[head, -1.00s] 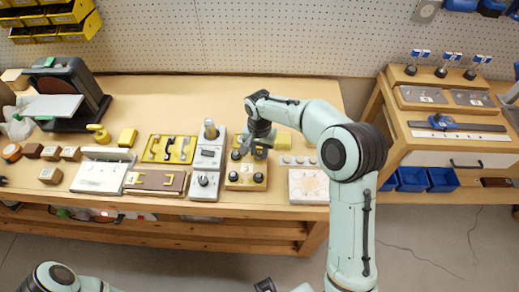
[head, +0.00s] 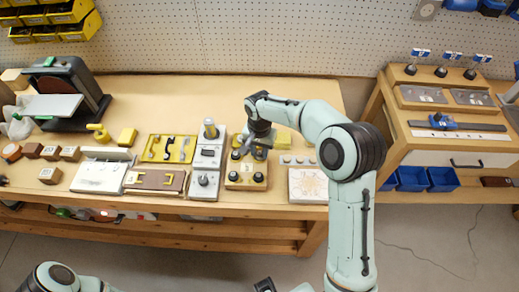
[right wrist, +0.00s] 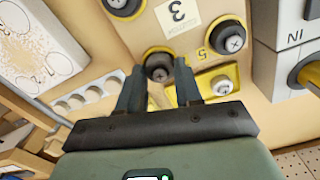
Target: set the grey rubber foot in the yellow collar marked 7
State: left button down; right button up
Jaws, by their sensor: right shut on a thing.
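My right gripper (head: 260,153) is over the far side of the tan block (head: 246,184) in the head view. In the right wrist view, its fingertips (right wrist: 160,78) are closed about a dark grey rubber foot (right wrist: 158,62) with a screw head in its middle. A yellow rim shows around this foot, at the block's edge; how deep it sits and its collar's number cannot be read. Similar feet sit at other corners of the block, one in a yellow collar (right wrist: 207,36) beside a 5. A label with a 3 is on the block. My left gripper is out of view.
A grey unit with a yellow-collared post (head: 210,130) stands close left of the block. A white patterned plate (head: 308,186) lies to the right, with a strip of round pale buttons (right wrist: 90,95) behind it. The bench behind is mostly clear.

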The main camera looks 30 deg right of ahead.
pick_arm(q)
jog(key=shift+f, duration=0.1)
pick_arm(e)
jog(key=shift+f, duration=0.3)
jog(key=o, duration=1.2)
jog(key=shift+c, duration=0.2)
jog(key=shift+r, duration=0.15)
jog(key=shift+r+p, duration=1.8)
jog(key=shift+r, duration=1.65)
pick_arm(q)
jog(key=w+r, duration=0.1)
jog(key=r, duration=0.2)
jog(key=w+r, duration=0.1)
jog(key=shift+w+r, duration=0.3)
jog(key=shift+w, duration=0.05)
pick_arm(e)
jog(key=shift+f, duration=0.1)
